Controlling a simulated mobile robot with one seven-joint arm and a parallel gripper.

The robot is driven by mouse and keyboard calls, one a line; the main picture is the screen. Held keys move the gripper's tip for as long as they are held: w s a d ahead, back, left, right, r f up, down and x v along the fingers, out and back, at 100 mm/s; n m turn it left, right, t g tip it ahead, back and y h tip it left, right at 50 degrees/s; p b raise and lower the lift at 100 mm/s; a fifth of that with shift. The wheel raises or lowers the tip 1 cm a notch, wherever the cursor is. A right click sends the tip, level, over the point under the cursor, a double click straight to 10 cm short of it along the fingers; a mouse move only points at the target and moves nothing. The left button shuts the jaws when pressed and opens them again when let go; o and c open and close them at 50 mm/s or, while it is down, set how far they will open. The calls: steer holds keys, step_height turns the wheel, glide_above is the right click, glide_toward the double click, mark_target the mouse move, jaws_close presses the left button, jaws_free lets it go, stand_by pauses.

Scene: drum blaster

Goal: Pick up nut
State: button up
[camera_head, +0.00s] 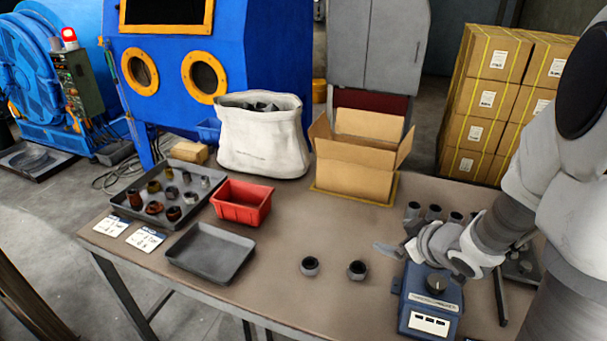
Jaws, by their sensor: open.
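Two dark, hollow nut-like parts stand apart on the brown table (330,315) near its front middle: a rounder left one (310,267) and a more angular right one (357,271). I cannot tell for sure which is the nut. My gripper (396,248) is open, low over the table at the right, just to the right of and behind the right part. It does not appear to touch either part. My wrist hides much of the gripper, so the space between the fingers is hard to see.
A blue device with a knob (431,300) sits in front of my gripper. Several dark cylinders (433,212) stand behind it. An open carton (355,178), white sack (262,140), red bin (242,203), empty tray (210,253) and tray of fittings (136,216) occupy the back and left.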

steer(key=s+a+f+n+g+y+b, duration=0.1)
steer(key=s+a+f+n+y+b, duration=0.1)
steer(key=s+a+f+y, duration=0.35)
steer(key=b, duration=0.5)
glide_toward(306, 261)
steer(key=shift+y, duration=0.25)
steer(key=x, duration=0.6)
steer(key=shift+w+f, duration=0.25)
steer(key=shift+f, duration=0.25)
jaws_close()
steer(key=shift+r, duration=0.15)
